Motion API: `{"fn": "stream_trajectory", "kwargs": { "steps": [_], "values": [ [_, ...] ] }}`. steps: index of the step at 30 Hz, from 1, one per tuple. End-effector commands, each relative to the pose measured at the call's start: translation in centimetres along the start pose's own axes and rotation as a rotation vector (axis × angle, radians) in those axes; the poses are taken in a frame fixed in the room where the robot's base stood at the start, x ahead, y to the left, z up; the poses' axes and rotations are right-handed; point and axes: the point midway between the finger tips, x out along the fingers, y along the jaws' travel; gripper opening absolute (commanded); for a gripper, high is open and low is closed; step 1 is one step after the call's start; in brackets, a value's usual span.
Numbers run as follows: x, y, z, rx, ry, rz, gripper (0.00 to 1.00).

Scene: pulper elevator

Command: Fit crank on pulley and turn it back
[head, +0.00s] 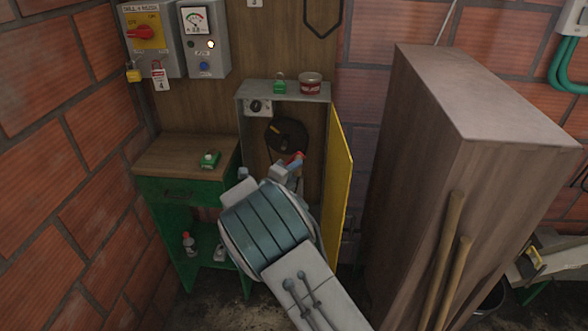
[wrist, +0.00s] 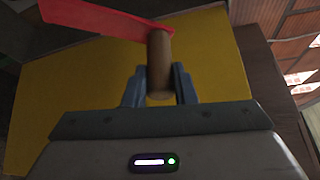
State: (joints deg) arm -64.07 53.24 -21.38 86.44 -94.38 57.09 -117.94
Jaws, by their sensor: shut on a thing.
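The crank has a red arm (wrist: 95,20) and a brown wooden handle (wrist: 159,60). My gripper (wrist: 158,90) is shut on the handle, with one blue-grey finger on each side of it. In the head view the crank's red part (head: 293,157) shows small at my gripper (head: 286,172), just below the black pulley (head: 287,136) inside the open cabinet. The far end of the red arm runs out of the wrist view at the top left. I cannot tell whether the crank sits on the pulley.
The cabinet's yellow door (head: 341,170) stands open close to the right of my gripper and fills much of the wrist view. A green workbench (head: 175,180) stands to the left. A tall wooden cabinet (head: 430,170) stands at the right.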

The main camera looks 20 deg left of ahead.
Motion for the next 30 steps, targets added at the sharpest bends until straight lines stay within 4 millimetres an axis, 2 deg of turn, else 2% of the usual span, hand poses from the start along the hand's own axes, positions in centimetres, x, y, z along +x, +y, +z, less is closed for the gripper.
{"fn": "stream_trajectory", "kwargs": {
  "steps": [18, 30],
  "values": [
    [5.2, -0.1, 3.0, 0.002, -0.002, -0.003, 0.00],
    [6.9, -0.1, 4.0, 0.001, -0.003, -0.002, 0.00]
  ]
}}
